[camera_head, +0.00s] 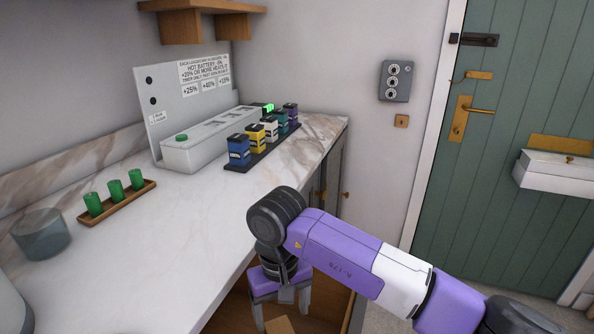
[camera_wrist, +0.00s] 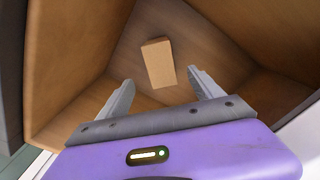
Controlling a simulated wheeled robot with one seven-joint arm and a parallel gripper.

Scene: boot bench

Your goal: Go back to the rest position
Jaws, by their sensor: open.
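My gripper (camera_head: 281,305) hangs at the end of my purple and white arm, in front of the marble counter (camera_head: 180,235). It points down into an open wooden drawer or box (camera_head: 232,313). In the wrist view my gripper (camera_wrist: 158,98) has its two grey fingers spread wide with nothing between them. A small tan block (camera_wrist: 159,63) lies on the wooden floor (camera_wrist: 190,50) beyond the fingertips, apart from them. The block shows partly at the bottom of the head view (camera_head: 279,325).
On the counter stand a grey charger box (camera_head: 205,140), a dark tray with several coloured batteries (camera_head: 262,143), a wooden tray (camera_head: 118,203) with green cylinders and a glass jar (camera_head: 41,235). Wooden walls (camera_wrist: 70,60) surround my gripper. A green door (camera_head: 505,130) is at right.

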